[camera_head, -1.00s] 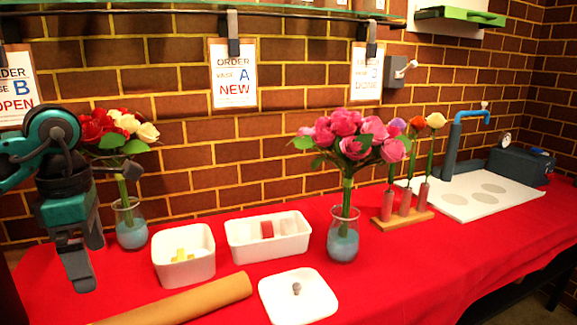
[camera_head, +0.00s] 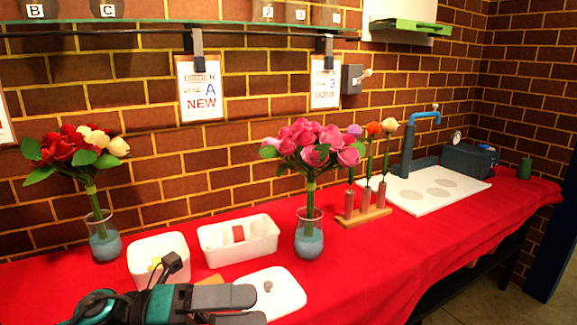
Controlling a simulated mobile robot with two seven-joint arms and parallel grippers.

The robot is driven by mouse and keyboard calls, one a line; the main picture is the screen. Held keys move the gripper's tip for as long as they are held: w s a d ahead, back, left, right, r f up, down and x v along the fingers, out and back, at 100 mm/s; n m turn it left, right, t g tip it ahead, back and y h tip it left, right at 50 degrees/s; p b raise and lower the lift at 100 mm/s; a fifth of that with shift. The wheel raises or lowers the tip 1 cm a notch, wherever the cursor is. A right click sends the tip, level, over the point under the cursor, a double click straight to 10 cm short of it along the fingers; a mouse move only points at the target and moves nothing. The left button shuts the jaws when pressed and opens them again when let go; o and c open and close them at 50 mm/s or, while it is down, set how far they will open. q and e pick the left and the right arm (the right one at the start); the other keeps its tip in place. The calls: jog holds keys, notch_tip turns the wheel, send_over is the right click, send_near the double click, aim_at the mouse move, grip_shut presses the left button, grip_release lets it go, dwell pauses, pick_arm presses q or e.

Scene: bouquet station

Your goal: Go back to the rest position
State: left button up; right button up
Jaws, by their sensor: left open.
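My left gripper (camera_head: 238,307) is low in the head view, in front of the table's near side. Its two dark fingers point right and look apart, with nothing seen between them. It overlaps the lower edge of the white lid (camera_head: 277,296) in the picture. My right gripper is not in view. A glass vase (camera_head: 309,240) with pink flowers (camera_head: 312,146) stands mid-table. Another vase (camera_head: 104,243) with red and cream flowers (camera_head: 72,150) stands at the left.
A square white bin (camera_head: 160,246) and a longer white box (camera_head: 240,246) with a red block stand behind my gripper. A brown roll (camera_head: 211,280) is mostly hidden by my arm. A wooden rack (camera_head: 364,217) holds single flowers. A white board (camera_head: 425,190) lies at right.

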pick_arm(q)
jog(key=w+a+f+n+t+y+p, duration=0.1)
jog(key=w+a+f+n+t+y, duration=0.2)
jog(key=n+t, duration=0.7)
jog(key=w+a+f+n+t+y+p, duration=0.1)
jog(key=a+f+n+t+y, duration=0.3)
jog(key=n, duration=1)
jog(key=s+a+f+n+g+y+p, duration=0.1)
jog(key=s+a+f+n+g+y, duration=0.1)
jog(key=s+f+n+y, duration=0.3)
jog(key=s+a+f+n+g+y+p, duration=0.1)
jog(key=s+f+n+y, duration=0.3)
jog(key=s+f+n, duration=0.4)
notch_tip(320, 180, down, 6)
jog(key=shift+a+r+n+g+y, duration=0.15)
jog(key=shift+a+n+g+y, duration=0.25)
jog(key=shift+a+g, duration=0.15)
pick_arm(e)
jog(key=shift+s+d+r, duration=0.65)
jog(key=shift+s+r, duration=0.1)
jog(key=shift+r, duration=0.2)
